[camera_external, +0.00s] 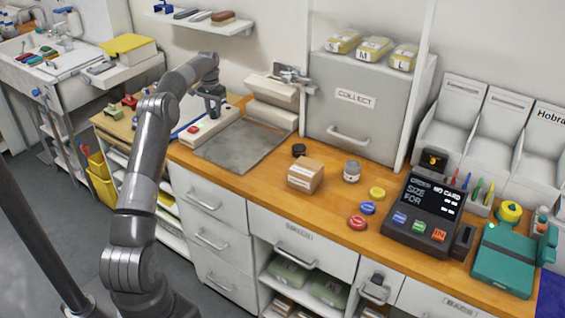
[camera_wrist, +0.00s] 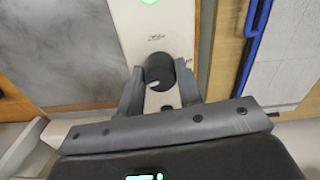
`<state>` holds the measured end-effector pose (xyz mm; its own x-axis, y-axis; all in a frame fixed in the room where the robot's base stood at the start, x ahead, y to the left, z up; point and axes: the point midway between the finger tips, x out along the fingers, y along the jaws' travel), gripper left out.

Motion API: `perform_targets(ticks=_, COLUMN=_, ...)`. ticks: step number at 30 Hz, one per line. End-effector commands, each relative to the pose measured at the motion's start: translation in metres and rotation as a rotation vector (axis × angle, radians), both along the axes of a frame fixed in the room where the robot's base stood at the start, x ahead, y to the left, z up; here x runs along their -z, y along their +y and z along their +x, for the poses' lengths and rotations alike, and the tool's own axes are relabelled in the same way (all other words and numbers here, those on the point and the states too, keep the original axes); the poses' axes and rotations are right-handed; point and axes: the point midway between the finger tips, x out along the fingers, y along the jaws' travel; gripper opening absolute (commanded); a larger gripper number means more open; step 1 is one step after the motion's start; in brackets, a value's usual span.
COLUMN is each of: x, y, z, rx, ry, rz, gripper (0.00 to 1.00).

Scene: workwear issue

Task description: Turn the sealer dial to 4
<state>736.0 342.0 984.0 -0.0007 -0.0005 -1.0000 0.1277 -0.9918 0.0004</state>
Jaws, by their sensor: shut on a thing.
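The sealer (camera_external: 218,124) is a long white device on the wooden counter at the back left, with a red part near its front end. It also shows in the wrist view as a pale strip (camera_wrist: 125,25). Its dial (camera_wrist: 159,66) is a round dark knob with a small pale mark low on its face. My gripper (camera_external: 213,108) is over the sealer; in the wrist view its two fingers (camera_wrist: 160,82) are shut on the dial, one on each side. The scale markings are too small to read, so I cannot tell the setting. In the external view my gripper hides the dial.
A grey mat (camera_external: 236,150) lies right of the sealer. A blue bar (camera_wrist: 254,45) runs beside it in the wrist view. A cardboard box (camera_external: 305,176), several coloured discs and a black terminal (camera_external: 425,208) stand further right.

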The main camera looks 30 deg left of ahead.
Motion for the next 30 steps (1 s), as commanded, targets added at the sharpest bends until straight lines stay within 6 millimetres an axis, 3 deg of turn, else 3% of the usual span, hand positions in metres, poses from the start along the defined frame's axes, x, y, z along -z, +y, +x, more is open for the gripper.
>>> perform_targets(ticks=12, x=-0.0010, y=0.0004, z=0.0006, rx=0.184, ry=-0.003, rz=0.002, gripper=0.10)
perform_targets(ticks=28, x=-0.0012, y=0.0005, z=0.0006, rx=0.206, ry=-0.004, rz=0.002, gripper=0.10)
perform_targets(ticks=29, x=-0.0012, y=0.0005, z=0.0006, rx=0.206, ry=-0.004, rz=0.002, gripper=0.35)
perform_targets(ticks=30, x=-0.0012, y=0.0005, z=0.0006, rx=0.206, ry=-0.004, rz=0.002, gripper=0.38)
